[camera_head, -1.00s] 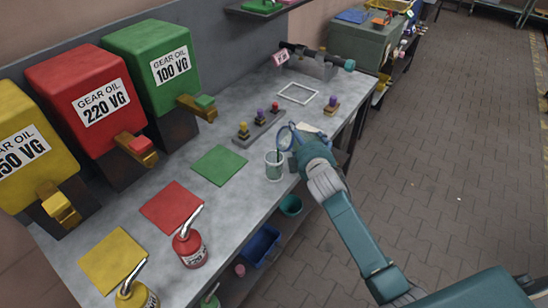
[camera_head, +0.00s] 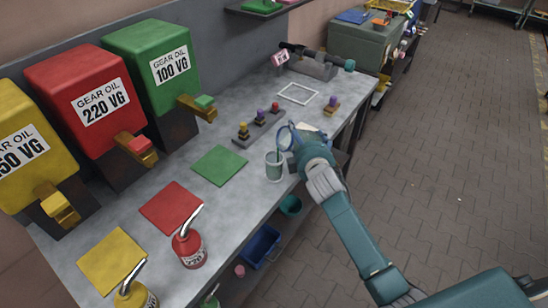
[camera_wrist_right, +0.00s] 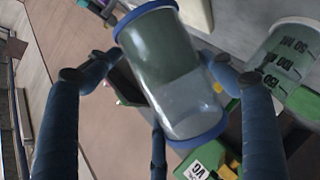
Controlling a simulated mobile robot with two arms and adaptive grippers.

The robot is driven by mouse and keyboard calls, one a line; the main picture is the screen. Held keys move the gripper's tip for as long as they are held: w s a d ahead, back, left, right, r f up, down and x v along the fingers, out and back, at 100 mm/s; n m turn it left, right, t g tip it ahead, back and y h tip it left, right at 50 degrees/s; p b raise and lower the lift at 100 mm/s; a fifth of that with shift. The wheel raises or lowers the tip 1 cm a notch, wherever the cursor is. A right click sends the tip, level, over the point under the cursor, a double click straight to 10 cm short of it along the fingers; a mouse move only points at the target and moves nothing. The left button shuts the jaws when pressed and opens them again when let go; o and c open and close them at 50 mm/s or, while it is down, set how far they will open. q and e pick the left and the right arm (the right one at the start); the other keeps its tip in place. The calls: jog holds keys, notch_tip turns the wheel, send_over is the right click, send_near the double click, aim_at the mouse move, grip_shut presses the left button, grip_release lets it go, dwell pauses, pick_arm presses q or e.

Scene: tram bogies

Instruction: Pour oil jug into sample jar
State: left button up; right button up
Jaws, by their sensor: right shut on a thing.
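My right gripper (camera_head: 298,143) is shut on a clear cylindrical vessel with blue rims, just above the bench's front edge. In the right wrist view this clear vessel (camera_wrist_right: 172,75) sits tilted between the dark fingers. A pale green graduated vessel (camera_head: 274,167) stands upright on the bench, just left of and below the gripper. The frames do not label which one is the jug and which the jar. My left gripper is not in view.
Yellow, red (camera_head: 88,100) and green (camera_head: 157,72) gear oil tanks stand along the back of the bench (camera_head: 235,205). Red (camera_head: 190,248) and yellow (camera_head: 135,296) spouted oil cans stand at its front left. A small rack (camera_head: 258,127) stands behind the graduated vessel.

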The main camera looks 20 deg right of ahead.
jog(key=shift+r+b, duration=0.25)
jog(key=shift+b, duration=0.05)
dwell(1.5)
